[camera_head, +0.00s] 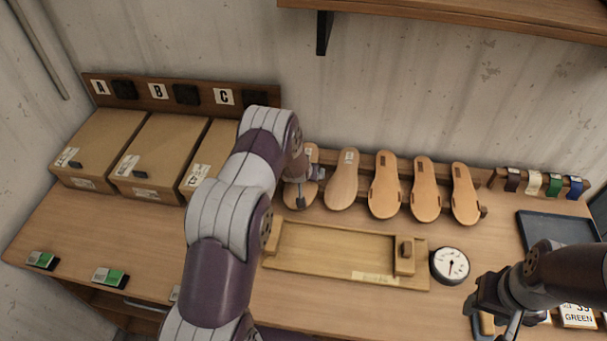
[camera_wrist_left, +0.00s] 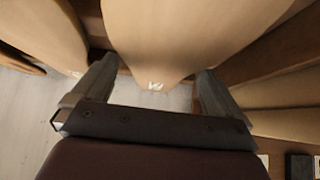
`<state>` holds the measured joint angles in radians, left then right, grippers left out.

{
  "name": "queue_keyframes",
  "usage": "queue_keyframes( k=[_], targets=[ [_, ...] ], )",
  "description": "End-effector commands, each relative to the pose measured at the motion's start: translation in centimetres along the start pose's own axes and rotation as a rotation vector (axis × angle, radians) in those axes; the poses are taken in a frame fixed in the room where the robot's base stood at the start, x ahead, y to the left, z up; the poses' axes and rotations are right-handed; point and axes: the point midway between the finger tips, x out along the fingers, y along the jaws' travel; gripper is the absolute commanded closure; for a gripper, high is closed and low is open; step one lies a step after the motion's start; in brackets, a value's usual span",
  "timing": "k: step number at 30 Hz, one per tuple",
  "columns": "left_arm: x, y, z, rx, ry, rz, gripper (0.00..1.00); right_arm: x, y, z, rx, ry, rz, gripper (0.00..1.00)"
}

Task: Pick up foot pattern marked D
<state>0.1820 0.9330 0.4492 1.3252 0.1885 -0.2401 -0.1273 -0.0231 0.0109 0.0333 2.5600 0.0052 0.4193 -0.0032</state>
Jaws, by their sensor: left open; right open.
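Several tan foot-shaped pieces stand in a row against a wooden rack at the back of the bench. The leftmost foot pattern (camera_head: 299,197) is partly covered by my left gripper (camera_head: 307,184), which is at its front. In the left wrist view, my open left gripper (camera_wrist_left: 154,88) has its fingers on either side of a tan foot pattern (camera_wrist_left: 175,35). That piece bears a small white mark too unclear to read, so I cannot tell its letter. Contact is not clear. My right gripper (camera_head: 496,316) is open at the lower right, away from the row.
A wooden measuring tray (camera_head: 330,256) and a round dial (camera_head: 449,265) lie in front of the row. Boxes (camera_head: 151,150) under letters A, B and C stand at left. Coloured straps (camera_head: 555,186) hang at right beside a dark tray (camera_head: 560,229). A shelf (camera_head: 450,12) overhangs above.

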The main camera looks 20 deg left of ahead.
Motion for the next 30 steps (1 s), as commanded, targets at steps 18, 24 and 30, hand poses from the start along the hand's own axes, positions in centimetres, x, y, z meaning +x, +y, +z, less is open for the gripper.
queue_keyframes(
  k=[18, 24, 30],
  targets=[
    [-0.6, 0.0, -0.5, -0.001, 0.002, 0.000, 0.40, 0.6, 0.0, 0.1, 0.000, 0.000, 0.000, 0.51],
    [-3.6, 0.7, -2.8, 0.001, 0.003, 0.003, 0.40, 1.6, 0.0, 0.2, 0.000, -0.001, 0.000, 0.51],
    [-6.7, 5.2, -3.9, 0.003, 0.000, 0.003, 0.40, -0.1, 0.0, 0.0, 0.000, 0.000, 0.000, 0.51]
  ],
)
